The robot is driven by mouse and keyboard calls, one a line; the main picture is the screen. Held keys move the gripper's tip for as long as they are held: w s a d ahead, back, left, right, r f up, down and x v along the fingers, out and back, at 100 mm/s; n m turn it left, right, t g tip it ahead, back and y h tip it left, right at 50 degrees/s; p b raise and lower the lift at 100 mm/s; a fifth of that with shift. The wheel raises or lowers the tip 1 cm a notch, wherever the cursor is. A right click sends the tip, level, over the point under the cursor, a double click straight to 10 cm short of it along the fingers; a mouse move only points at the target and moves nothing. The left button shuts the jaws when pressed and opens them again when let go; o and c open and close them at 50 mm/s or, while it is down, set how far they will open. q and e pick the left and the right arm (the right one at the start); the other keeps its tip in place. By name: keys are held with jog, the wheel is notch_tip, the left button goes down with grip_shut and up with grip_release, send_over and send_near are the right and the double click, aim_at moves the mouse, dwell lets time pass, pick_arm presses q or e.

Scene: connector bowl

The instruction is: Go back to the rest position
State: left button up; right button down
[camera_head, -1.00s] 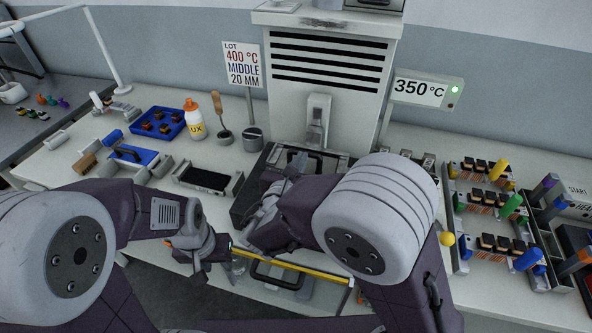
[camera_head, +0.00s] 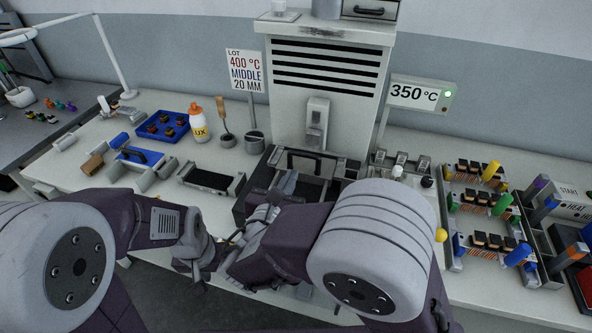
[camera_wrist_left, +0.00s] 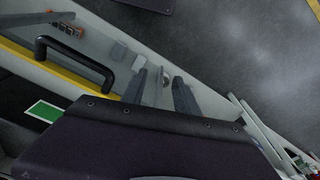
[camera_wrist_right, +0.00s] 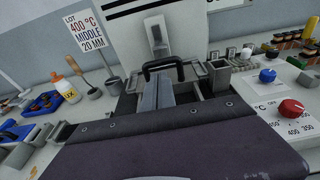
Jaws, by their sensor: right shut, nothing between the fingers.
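My left gripper (camera_head: 232,241) is low in front of the bench, close beside my right forearm in the head view. My right gripper (camera_head: 287,184) is in front of the heater unit (camera_head: 330,95). In the right wrist view its fingers (camera_wrist_right: 157,93) are together and empty, with the black handle of the unit's tray (camera_wrist_right: 163,68) behind them. Parts of both wrists are hidden by my arms.
A blue tray (camera_head: 183,123), a glue bottle (camera_head: 198,128) and a dark-floored holder (camera_head: 210,182) stand left of the heater. Connector racks (camera_head: 480,205) and a control box with a red knob (camera_wrist_right: 291,107) are to the right. Floor is open in front of the bench.

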jog(key=v, duration=0.6)
jog(key=w+d+r+m+g+h+p, duration=0.1)
jog(key=w+d+r+m+g+h, duration=0.15)
jog(key=d, duration=0.45)
jog(key=w+d+r+m+g+h+p, duration=0.1)
jog(key=w+d+m+h+p, duration=0.15)
jog(key=d, duration=0.45)
jog(key=s+d+f+m+g+h+p, duration=0.1)
jog(key=s+d+m+g, duration=0.2)
jog(key=d, duration=0.4)
jog(key=s+d+f+m+g+h, duration=0.1)
jog(key=s+d+f+m+g, duration=0.2)
jog(key=d, duration=0.4)
jog(key=s+d+f+m+g+y+p, duration=0.25)
jog(key=s+f+m+g+y, duration=0.35)
jog(key=s+m, duration=0.4)
jog(key=w+a+f+m+t+y, duration=0.1)
jog(key=a+f+m+y, duration=0.1)
jog(key=a+m, duration=0.3)
jog(key=w+a+f+m+y, duration=0.1)
jog(key=a+f+m+y, duration=0.1)
jog(key=a+m+y, duration=0.2)
jog(key=a+m, duration=0.2)
jog(key=shift+f+m+t, duration=0.2)
jog(key=shift+m+t, duration=0.15)
jog(key=shift+m, duration=0.05)
